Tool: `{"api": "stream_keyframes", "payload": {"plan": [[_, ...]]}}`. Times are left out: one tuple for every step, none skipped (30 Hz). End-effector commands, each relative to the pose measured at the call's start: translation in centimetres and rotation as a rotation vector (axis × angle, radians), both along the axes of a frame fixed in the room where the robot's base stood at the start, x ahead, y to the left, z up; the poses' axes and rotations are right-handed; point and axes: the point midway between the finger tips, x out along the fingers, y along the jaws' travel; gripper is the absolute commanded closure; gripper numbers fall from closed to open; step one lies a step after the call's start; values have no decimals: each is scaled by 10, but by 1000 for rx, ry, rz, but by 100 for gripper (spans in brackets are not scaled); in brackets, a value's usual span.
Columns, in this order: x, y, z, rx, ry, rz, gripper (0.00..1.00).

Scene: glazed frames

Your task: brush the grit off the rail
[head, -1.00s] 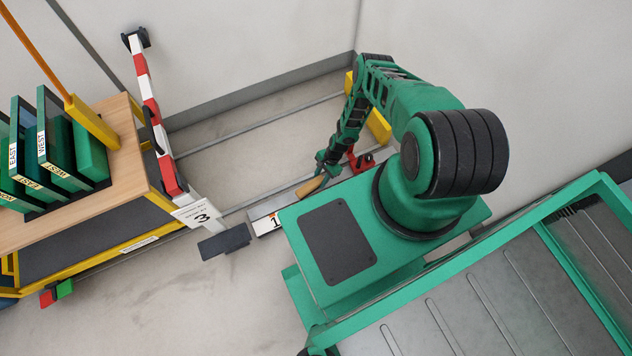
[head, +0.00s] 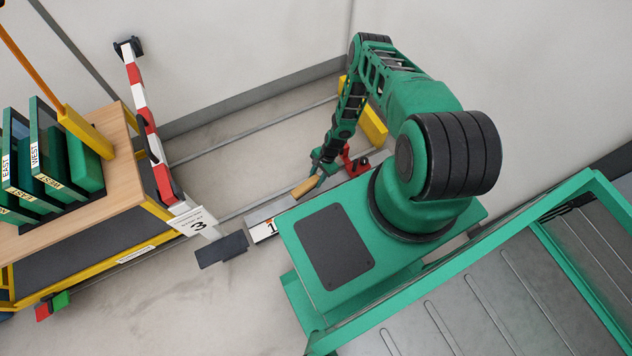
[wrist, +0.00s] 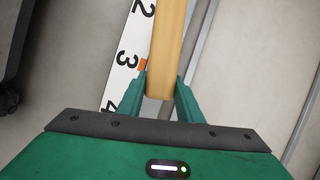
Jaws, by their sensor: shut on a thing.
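My gripper (wrist: 160,84) is shut on a tan wooden handle (wrist: 168,35) in the wrist view. The handle runs up out of the picture, so no bristles show. In the head view my gripper (head: 318,171) holds the same handle (head: 304,187) low, over or close to a grey metal strip (head: 268,209) by the floor rails. I cannot tell whether it touches. A grey rail (head: 245,130) runs across the floor behind; another rail (wrist: 203,35) shows right of the handle in the wrist view. No grit can be made out.
A white numbered scale (wrist: 128,62) lies left of the handle. A yellow block (head: 373,125) and red part (head: 352,163) are behind my gripper.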

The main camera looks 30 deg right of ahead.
Motion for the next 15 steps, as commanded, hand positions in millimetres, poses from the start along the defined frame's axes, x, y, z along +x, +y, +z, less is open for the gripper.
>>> {"api": "stream_keyframes", "payload": {"plan": [[0,0,2,1,0,0,100],[0,0,3,1,0,0,100],[0,0,4,0,0,0,100],[0,0,4,0,0,0,100],[0,0,4,0,0,0,100],[0,0,4,0,0,0,100],[0,0,4,1,0,0,100],[0,0,4,1,0,0,100],[0,0,4,1,0,0,100],[0,0,4,1,0,0,100],[0,0,4,1,0,0,100],[0,0,5,1,0,0,100],[0,0,5,1,0,0,100],[0,0,6,1,0,0,100],[0,0,8,1,0,0,100]]}}
